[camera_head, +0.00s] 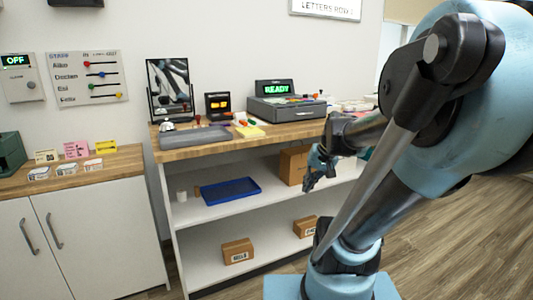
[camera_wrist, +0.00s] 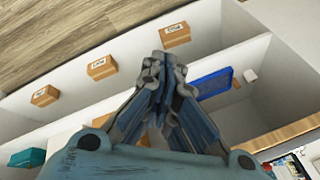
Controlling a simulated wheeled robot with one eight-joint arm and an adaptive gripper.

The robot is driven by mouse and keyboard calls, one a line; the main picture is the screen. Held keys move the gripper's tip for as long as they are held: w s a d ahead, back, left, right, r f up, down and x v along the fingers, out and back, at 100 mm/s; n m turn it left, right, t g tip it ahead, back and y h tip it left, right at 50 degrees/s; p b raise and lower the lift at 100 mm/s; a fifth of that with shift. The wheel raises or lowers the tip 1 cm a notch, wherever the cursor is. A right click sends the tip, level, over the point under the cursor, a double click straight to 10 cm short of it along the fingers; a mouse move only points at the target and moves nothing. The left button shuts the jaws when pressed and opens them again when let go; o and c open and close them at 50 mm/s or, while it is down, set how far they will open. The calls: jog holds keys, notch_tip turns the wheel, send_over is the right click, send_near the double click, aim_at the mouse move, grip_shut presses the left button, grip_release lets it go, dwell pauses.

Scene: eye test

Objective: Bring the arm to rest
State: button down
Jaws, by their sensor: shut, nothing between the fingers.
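My gripper (camera_head: 314,178) hangs in front of the shelf unit in the head view, at the height of the middle shelf. In the wrist view my gripper (camera_wrist: 162,62) points toward the shelves, its fingers together with nothing between them. My blue and grey arm fills the right side of the head view and hides part of the shelf unit. Whether the gripper touches the shelf cannot be told, but a gap seems to show.
The shelf unit (camera_head: 184,262) holds a blue tray (camera_head: 231,190) and several cardboard boxes (camera_head: 237,251). On its wooden top stand a mirror (camera_head: 170,86), a READY device (camera_head: 287,108) and a grey tray (camera_head: 194,138). A white cabinet (camera_head: 95,235) stands left. Floor shows at right.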

jog(key=s+d+f+h, duration=0.1)
jog(key=s+d+f, duration=0.1)
jog(key=s, duration=0.3)
jog(key=s+d+f+n+g+h, duration=0.1)
jog(key=s+d+f+h, duration=0.1)
jog(key=s+f, duration=0.2)
jog(key=shift+s+d+f+n+g, duration=0.3)
jog(key=shift+s+d+f, duration=0.1)
jog(key=shift+s, duration=0.75)
jog(key=shift+w+f, duration=0.2)
jog(key=shift+w, duration=0.3)
